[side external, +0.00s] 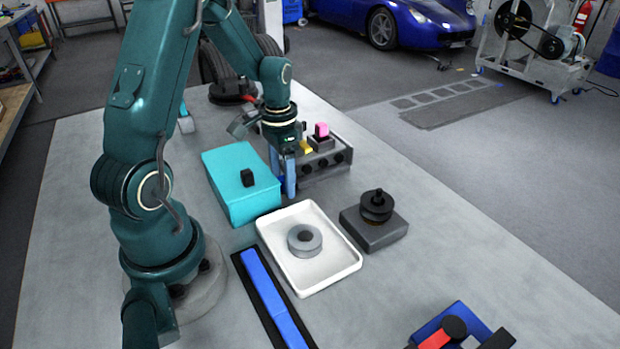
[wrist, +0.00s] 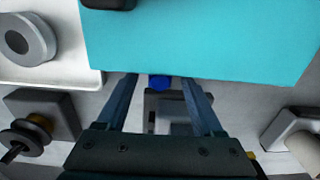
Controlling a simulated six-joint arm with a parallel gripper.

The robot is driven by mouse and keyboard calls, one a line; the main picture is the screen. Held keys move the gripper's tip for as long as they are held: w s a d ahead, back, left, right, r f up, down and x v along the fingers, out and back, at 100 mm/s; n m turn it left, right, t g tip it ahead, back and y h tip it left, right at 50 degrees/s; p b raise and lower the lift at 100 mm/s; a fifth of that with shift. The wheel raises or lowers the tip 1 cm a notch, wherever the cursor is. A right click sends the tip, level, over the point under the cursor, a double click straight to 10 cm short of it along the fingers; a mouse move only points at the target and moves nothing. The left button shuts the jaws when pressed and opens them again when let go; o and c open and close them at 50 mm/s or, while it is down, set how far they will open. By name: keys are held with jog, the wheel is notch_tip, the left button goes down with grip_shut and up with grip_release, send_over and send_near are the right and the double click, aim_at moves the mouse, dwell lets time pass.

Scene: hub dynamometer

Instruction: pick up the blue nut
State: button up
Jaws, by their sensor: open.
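The blue nut (wrist: 160,83) shows in the wrist view as a small, dark blue round shape at the edge of the cyan box, partly cut off from view. My gripper (wrist: 158,79) is open, with one finger on each side of the nut in the picture. I cannot tell how far the fingertips are above it, and I see no contact. In the side view my gripper (side external: 284,180) points down between the cyan box and the grey block with holes. There the fingers largely hide the nut.
The cyan box (side external: 235,198) with a black knob stands close beside my gripper. The grey block (side external: 325,164) with pink and yellow pieces is on the other side. A white tray (side external: 341,277) holding a grey ring (side external: 304,240) and a black spindle (side external: 376,206) stand nearer the camera.

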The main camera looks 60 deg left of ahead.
aim_at(282, 178)
grip_shut()
jog(key=shift+r, duration=0.1)
notch_tip(282, 178, up, 10)
dwell(0.7)
